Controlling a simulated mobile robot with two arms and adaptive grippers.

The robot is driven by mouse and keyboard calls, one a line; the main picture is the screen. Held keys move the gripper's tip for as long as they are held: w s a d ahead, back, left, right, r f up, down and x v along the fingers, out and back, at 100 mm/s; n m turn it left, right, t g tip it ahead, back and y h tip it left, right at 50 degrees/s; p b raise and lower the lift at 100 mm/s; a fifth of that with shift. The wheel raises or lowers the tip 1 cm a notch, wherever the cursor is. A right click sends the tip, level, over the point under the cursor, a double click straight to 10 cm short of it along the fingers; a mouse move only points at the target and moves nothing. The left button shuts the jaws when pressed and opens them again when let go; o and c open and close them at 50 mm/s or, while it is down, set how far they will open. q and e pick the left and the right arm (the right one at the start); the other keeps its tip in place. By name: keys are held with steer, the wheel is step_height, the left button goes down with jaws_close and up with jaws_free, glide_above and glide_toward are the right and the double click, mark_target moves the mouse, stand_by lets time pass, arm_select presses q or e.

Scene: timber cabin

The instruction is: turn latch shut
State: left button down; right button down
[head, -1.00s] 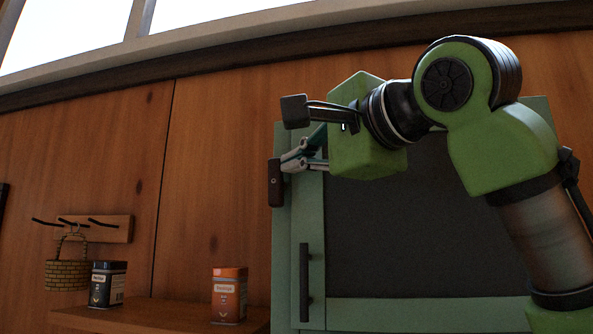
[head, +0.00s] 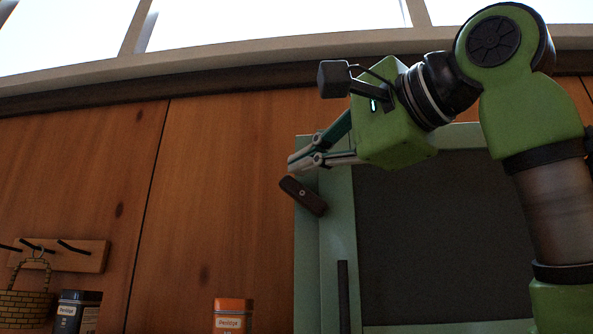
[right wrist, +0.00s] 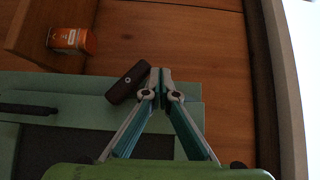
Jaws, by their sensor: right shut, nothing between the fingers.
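The dark brown latch (head: 303,196) sits on the left edge of the green cabinet frame (head: 309,262). It is tilted, its upper end to the left and its lower end to the right. My right gripper (head: 293,164) is shut and empty just above the latch's upper left end. In the right wrist view the latch (right wrist: 127,83) lies right beside the left of the closed fingertips (right wrist: 160,72); whether they touch it I cannot tell. The cabinet door has a dark panel (head: 440,240) and a dark vertical handle (head: 343,297). My left gripper is not in view.
An orange tin (head: 233,314) and a dark tin (head: 77,312) stand at the lower left. A woven basket (head: 27,308) hangs from a wooden hook rack (head: 62,255).

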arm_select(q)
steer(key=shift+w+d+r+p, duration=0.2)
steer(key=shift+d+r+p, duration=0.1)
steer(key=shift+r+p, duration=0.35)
arm_select(e)
steer(key=shift+a+r+n+g+h, duration=0.1)
steer(key=shift+a+n+g+h, duration=0.3)
steer(key=shift+a, duration=0.45)
steer(key=shift+w, duration=0.1)
steer(key=shift+d, duration=0.1)
